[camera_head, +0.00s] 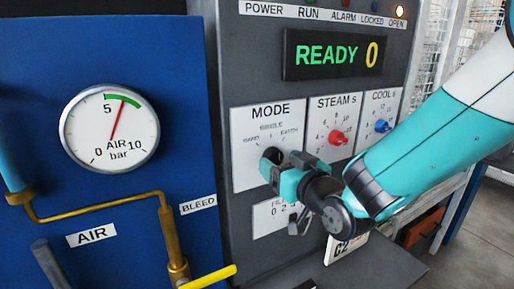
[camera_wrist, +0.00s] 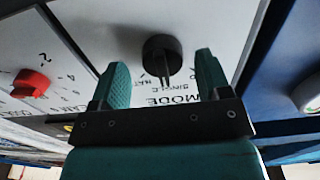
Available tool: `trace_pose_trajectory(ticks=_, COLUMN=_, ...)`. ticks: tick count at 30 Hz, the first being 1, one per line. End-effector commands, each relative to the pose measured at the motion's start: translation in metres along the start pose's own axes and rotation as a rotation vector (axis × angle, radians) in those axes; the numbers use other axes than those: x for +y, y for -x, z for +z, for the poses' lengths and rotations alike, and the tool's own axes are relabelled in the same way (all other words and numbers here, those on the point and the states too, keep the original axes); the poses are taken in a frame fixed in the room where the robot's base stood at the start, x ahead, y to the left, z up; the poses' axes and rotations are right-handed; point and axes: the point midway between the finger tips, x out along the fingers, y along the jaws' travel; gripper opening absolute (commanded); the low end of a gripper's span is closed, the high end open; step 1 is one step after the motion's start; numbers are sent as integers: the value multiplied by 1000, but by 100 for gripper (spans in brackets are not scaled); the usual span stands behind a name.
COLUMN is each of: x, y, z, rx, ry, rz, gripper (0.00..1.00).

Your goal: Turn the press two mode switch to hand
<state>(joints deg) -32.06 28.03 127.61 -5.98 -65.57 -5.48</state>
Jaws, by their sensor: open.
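The black mode switch knob (camera_head: 273,156) sits on the white MODE plate (camera_head: 247,175) of the grey panel in the head view. In the wrist view the knob (camera_wrist: 161,52) is upside down between my two teal fingers. My gripper (camera_wrist: 162,68) is open, with one finger on each side of the knob and gaps visible on both sides. In the head view my gripper (camera_head: 284,166) comes from the right and covers part of the knob and the lower plate.
A red STEAM knob (camera_head: 337,138) and a blue COOL knob (camera_head: 382,126) sit right of the mode plate. The display (camera_head: 332,54) reads READY 0, with the amber OPEN lamp lit above. A blue cabinet with an air gauge (camera_head: 110,126) and yellow-handled valve (camera_head: 208,277) stands left.

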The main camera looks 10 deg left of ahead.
Motion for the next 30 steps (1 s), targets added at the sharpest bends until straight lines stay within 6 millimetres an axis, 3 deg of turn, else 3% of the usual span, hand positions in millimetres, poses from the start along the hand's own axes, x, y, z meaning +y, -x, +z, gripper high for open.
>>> trace_pose_trajectory(ticks=13, x=0, y=-6, z=1, rx=0, ry=-1, rz=5, gripper=70)
trace_pose_trajectory(ticks=19, x=0, y=-6, z=1, rx=-1, ry=-1, rz=5, gripper=24)
trace_pose_trajectory(ticks=30, x=1, y=-5, z=4, rx=1, ry=40, rz=7, gripper=22)
